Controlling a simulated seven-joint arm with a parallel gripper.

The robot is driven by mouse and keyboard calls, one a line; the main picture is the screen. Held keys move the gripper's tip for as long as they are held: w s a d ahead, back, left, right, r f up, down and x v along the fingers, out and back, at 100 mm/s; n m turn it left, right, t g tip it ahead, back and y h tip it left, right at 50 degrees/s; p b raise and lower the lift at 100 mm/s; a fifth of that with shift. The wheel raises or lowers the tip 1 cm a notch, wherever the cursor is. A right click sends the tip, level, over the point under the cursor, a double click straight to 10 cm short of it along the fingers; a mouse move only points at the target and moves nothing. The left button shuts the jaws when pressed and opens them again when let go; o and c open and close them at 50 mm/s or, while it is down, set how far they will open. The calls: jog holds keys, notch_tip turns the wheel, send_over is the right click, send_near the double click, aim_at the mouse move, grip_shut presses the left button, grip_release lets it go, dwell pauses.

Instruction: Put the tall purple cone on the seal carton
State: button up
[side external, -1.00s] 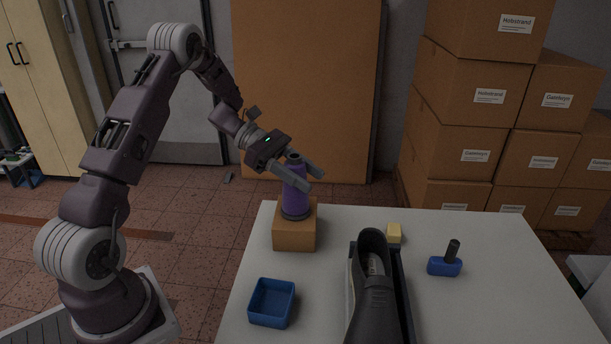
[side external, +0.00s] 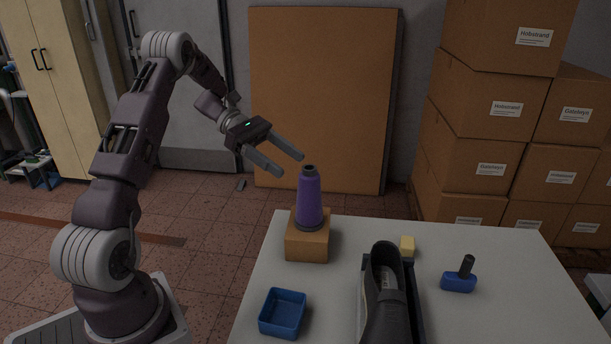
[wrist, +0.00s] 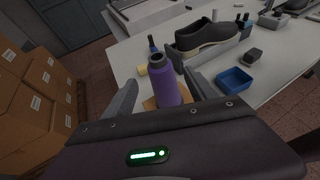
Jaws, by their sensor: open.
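The tall purple cone (side external: 309,198) stands upright on the brown seal carton (side external: 307,245) at the table's back left corner. It has a dark base ring and a dark open top. My gripper (side external: 284,163) is open and empty, up and to the left of the cone's top, apart from it. In the wrist view the cone (wrist: 164,80) shows beyond and between the two spread fingers (wrist: 160,90), with part of the carton (wrist: 150,103) behind its base.
A blue open tray (side external: 283,312) sits in front of the carton. A dark shoe (side external: 385,300) lies in a dark holder at its right. A yellow block (side external: 407,246) and a blue tool with a black handle (side external: 459,282) are farther right. Stacked cartons (side external: 487,110) stand behind the table.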

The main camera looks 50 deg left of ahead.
jog(key=w+d+r+n+t+y, duration=0.2)
jog(key=w+r+n+t+y, duration=0.2)
jog(key=w+r+n+t, duration=0.45)
notch_tip(320, 180, up, 14)
jog(key=w+d+n+t+y, duration=0.25)
jog(key=n+y, duration=0.55)
jog(key=n, duration=0.7)
jog(key=s+d+f+n+g, duration=0.3)
jog(key=s+n, duration=0.5)
jog(key=s, duration=0.3)
jog(key=s+d+f+n+g, duration=0.4)
jog(key=s+d+f+n, duration=0.2)
jog(key=s+n, duration=0.3)
jog(key=s+d+f+n+g, duration=0.3)
jog(key=s+d+f+n, duration=0.2)
jog(key=s+n, duration=0.4)
jog(key=s, duration=0.5)
jog(key=shift+s+f+g, duration=0.3)
jog(key=shift+s+f, duration=0.1)
